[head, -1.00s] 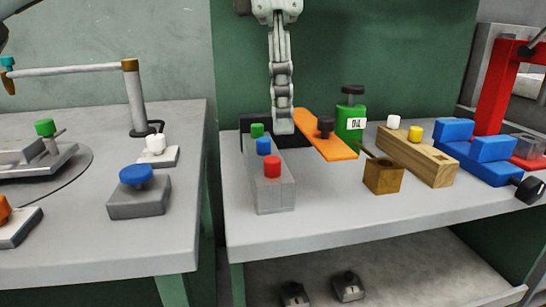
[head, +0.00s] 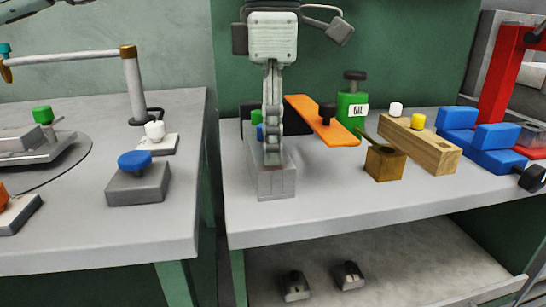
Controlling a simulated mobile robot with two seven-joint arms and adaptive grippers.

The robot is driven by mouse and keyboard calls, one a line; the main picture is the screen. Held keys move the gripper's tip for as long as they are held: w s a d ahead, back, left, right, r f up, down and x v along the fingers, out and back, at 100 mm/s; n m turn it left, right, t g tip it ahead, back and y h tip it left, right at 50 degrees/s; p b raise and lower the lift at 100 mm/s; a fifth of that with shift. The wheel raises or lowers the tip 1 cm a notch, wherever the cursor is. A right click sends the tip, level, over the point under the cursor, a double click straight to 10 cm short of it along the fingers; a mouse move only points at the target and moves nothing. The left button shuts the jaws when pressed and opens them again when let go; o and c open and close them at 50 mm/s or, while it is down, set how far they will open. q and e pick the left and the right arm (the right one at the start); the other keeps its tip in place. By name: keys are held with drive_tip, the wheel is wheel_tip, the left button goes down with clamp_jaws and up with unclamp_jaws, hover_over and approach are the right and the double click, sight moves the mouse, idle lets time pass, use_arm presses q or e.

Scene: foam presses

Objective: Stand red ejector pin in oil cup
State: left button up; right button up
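My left gripper (head: 272,155) points straight down over the front end of the grey pin block (head: 276,183). I see it edge-on, so its opening does not show. The red ejector pin is hidden behind the fingers; I cannot tell whether they touch or hold it. The green pin (head: 257,117) and blue pin (head: 260,132) show partly beside the gripper. A small brown-gold square cup (head: 384,165), which looks like the oil cup, stands to the right with a thin stick leaning out of it. My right gripper is not in view.
An orange plate (head: 308,112) with a black knob and a green OIL bottle (head: 352,108) stand behind. A wooden block (head: 425,147) with white and yellow pins and a blue vise (head: 482,143) are right. The bench front (head: 340,205) is clear.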

use_arm(q)
clamp_jaws()
drive_tip(key=shift+r, duration=0.1)
